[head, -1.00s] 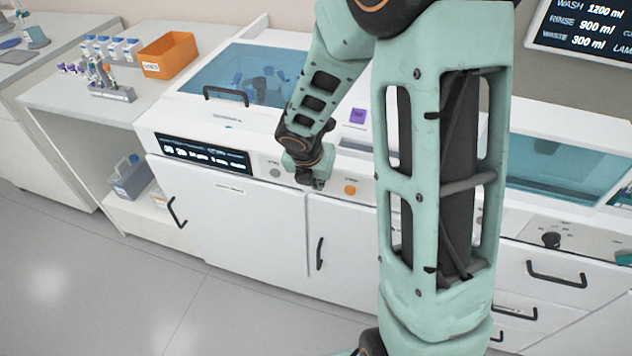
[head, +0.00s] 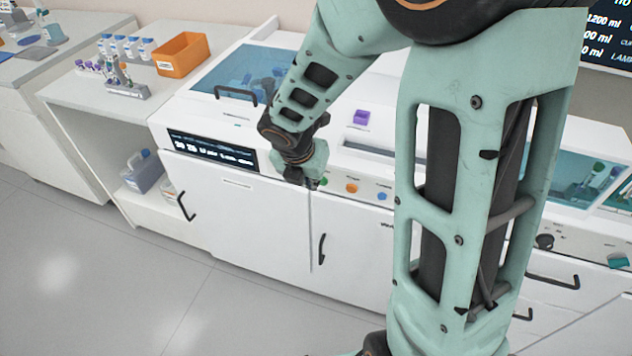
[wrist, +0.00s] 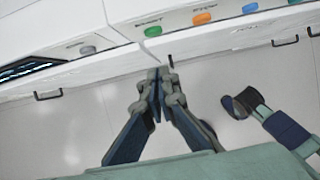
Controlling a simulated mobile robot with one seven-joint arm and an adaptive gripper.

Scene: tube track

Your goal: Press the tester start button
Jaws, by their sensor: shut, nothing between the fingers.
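The tester's white front panel holds a green button (head: 323,182), an orange button (head: 351,188) and a blue button (head: 382,195) in a row. In the wrist view the green button (wrist: 152,31) lies under a label that may read start. The orange button (wrist: 202,18) lies under a label that looks like stop. My gripper (head: 312,185) is shut and empty, close to the left of the green button in the head view. In the wrist view its fingertips (wrist: 160,73) meet below the green button, apart from it in the picture. The exact gap to the panel cannot be told.
White cabinet doors with black handles (head: 322,249) stand below. An orange bin (head: 182,54) and racks are on the left bench. The floor in front is clear.

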